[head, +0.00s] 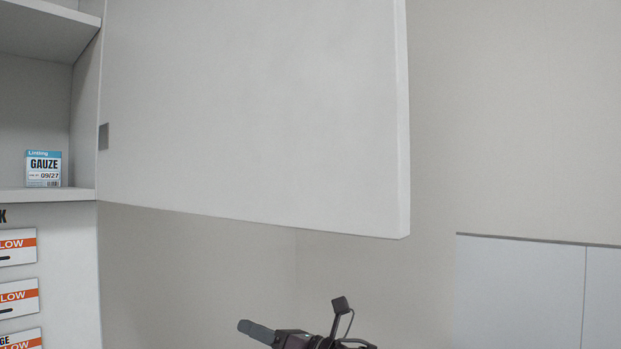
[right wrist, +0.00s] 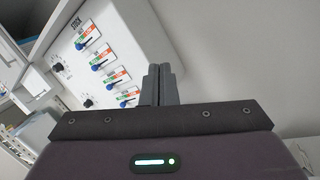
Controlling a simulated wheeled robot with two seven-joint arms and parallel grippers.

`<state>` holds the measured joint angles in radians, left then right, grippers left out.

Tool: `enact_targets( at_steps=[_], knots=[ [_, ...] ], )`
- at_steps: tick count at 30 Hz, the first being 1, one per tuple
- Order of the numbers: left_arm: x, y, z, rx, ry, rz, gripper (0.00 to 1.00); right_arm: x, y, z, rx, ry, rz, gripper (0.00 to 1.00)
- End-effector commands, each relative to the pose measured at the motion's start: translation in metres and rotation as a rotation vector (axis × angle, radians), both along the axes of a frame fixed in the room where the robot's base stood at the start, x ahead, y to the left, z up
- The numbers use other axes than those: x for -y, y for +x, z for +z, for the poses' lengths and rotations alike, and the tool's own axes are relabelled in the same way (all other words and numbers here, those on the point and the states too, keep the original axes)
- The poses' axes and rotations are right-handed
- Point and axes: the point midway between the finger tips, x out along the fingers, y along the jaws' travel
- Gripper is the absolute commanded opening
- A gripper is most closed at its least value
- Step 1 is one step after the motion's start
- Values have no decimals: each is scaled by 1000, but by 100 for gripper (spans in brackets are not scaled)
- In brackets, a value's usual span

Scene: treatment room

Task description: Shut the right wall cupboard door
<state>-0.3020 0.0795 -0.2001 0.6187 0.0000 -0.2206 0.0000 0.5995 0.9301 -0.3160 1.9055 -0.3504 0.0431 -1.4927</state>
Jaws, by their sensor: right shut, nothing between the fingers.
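The right wall cupboard door (head: 250,110) is a plain white panel standing open in the head view. It swings out from the right side of the open cupboard (head: 84,100), and its free edge is at the right, nearer to me. My right gripper (head: 246,327) is low in the head view, below the door's lower edge and apart from it in the picture. Its fingers point left. In the right wrist view its fingers (right wrist: 161,84) are together with nothing between them. I cannot tell whether the door shows in the right wrist view. My left gripper is out of view.
A gauze box (head: 43,169) stands on the cupboard's lower shelf (head: 60,194). Below is a stock panel with orange and white labels (head: 18,296); in the right wrist view the panel (right wrist: 120,45) has blue knobs. Bare wall (head: 510,120) lies to the door's right.

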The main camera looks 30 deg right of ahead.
Motion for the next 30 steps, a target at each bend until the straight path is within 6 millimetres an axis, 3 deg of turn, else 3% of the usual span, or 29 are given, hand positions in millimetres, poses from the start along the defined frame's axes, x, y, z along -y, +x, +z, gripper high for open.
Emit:
enact_targets(
  at_steps=[1, 6, 9, 12, 15, 19, 24, 30],
  knots=[
    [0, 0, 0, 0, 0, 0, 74, 7, -12, 40, 158, -140, 28, 0],
    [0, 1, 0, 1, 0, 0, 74, 29, -75, 140, 670, -582, 113, 0],
    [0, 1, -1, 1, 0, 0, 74, 49, -125, 186, 953, -810, 139, 0],
    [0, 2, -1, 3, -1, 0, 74, 71, -176, 219, 1199, -992, 150, 0],
    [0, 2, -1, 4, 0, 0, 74, 89, -221, 239, 1387, -1119, 153, 0],
    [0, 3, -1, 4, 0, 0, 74, 103, -257, 251, 1535, -1206, 153, 0],
    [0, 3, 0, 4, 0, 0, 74, 101, -268, 254, 1590, -1233, 158, 0],
    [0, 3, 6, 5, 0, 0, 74, 70, -257, 255, 1591, -1230, 160, 0]
  ],
)
